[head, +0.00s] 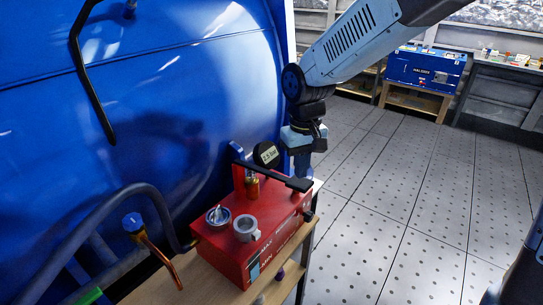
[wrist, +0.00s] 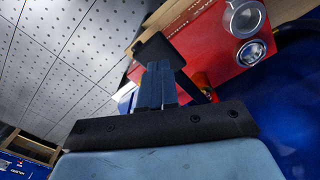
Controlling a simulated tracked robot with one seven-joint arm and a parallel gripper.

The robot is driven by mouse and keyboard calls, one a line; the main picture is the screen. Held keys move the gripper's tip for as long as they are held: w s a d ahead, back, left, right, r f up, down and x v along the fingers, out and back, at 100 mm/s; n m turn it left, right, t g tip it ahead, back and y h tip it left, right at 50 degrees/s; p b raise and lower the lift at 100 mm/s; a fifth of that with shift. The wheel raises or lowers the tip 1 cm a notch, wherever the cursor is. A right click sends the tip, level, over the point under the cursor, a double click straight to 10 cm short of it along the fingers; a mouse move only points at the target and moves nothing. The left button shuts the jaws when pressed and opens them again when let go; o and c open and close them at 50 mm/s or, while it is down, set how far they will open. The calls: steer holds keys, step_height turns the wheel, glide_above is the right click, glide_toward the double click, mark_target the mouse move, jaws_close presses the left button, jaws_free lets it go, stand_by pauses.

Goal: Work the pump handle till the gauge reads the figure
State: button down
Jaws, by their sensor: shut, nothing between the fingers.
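The red pump box (head: 262,228) stands on a wooden bench. Its black handle (head: 278,174) slopes down to the right and ends in a thick grip. The handle's grip (wrist: 155,48) also shows in the wrist view, just beyond my fingertips. My gripper (head: 302,172) is shut and empty, pointing down above the grip end; I cannot tell whether it touches. Its closed fingers (wrist: 158,85) show in the wrist view. A black disc (head: 266,154) behind the handle bears a label that seems to read 2.5 bar. A silver-rimmed dial (head: 218,216) sits on the box top; its reading is too small to tell.
A grey round fitting (head: 246,229) stands beside the dial. A large blue curved body (head: 180,110) fills the left. A copper pipe with a blue cap (head: 134,222) and dark hoses lie left of the pump. The grey floor (head: 400,210) is clear to the right.

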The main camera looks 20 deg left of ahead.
mark_target(297, 181)
stand_by(0.6)
stand_by(1.9)
stand_by(0.9)
steer(key=shift+w+a+f, duration=0.1)
steer(key=shift+a+f, duration=0.1)
steer(key=shift+f, duration=1.75)
steer(key=shift+w+a+f, duration=0.1)
steer(key=shift+a+f, duration=0.1)
steer(key=shift+f, duration=1.7)
steer(key=shift+s+d+r, duration=0.1)
steer(key=shift+d+r, duration=0.1)
steer(key=shift+r, duration=1.75)
steer(key=shift+s+d+r, duration=0.1)
steer(key=shift+d+r, duration=0.1)
steer(key=shift+r, duration=1.7)
steer(key=shift+r, duration=0.1)
steer(key=shift+r, duration=2.4)
